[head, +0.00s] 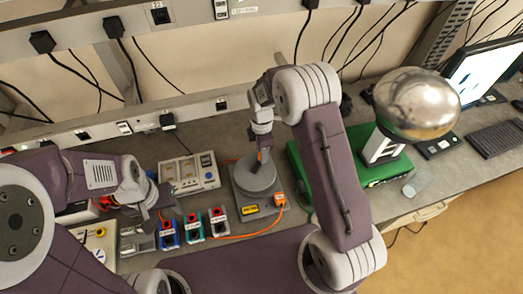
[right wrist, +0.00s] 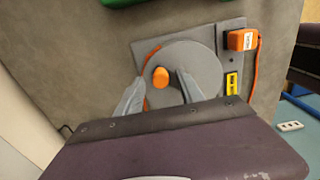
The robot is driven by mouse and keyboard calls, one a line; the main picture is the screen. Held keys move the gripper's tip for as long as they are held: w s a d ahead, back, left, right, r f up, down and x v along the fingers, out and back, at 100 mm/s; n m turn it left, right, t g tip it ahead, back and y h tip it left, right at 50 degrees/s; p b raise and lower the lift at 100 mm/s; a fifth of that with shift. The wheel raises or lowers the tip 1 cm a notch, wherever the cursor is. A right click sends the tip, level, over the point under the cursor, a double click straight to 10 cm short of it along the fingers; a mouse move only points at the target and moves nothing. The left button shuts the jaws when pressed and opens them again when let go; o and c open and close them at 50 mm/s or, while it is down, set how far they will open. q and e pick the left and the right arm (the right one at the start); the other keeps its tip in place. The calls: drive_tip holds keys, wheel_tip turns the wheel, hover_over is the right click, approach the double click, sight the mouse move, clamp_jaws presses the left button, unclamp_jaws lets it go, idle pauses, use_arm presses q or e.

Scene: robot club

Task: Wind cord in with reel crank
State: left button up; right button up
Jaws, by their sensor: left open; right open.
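The cord reel is a grey disc (head: 257,178) on a square grey base plate; the disc also shows in the right wrist view (right wrist: 200,62). Its orange crank knob (right wrist: 160,77) stands near the disc's rim. My right gripper (right wrist: 158,84) is open, with its fingers on either side of the knob; contact cannot be told. In the head view the right gripper (head: 262,150) is over the reel and partly hides the knob. The orange cord (head: 238,236) trails left from an orange block (head: 279,199) at the plate's corner. My left gripper (head: 163,207) is open, left of the reel.
A green base (head: 380,168) with a metal sphere (head: 416,103) stands to the right, near a keyboard (head: 497,138).

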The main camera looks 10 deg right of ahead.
drive_tip(key=shift+s+a+f, duration=0.1)
drive_tip(key=shift+f, duration=0.45)
clamp_jaws()
drive_tip(key=shift+m, duration=0.3)
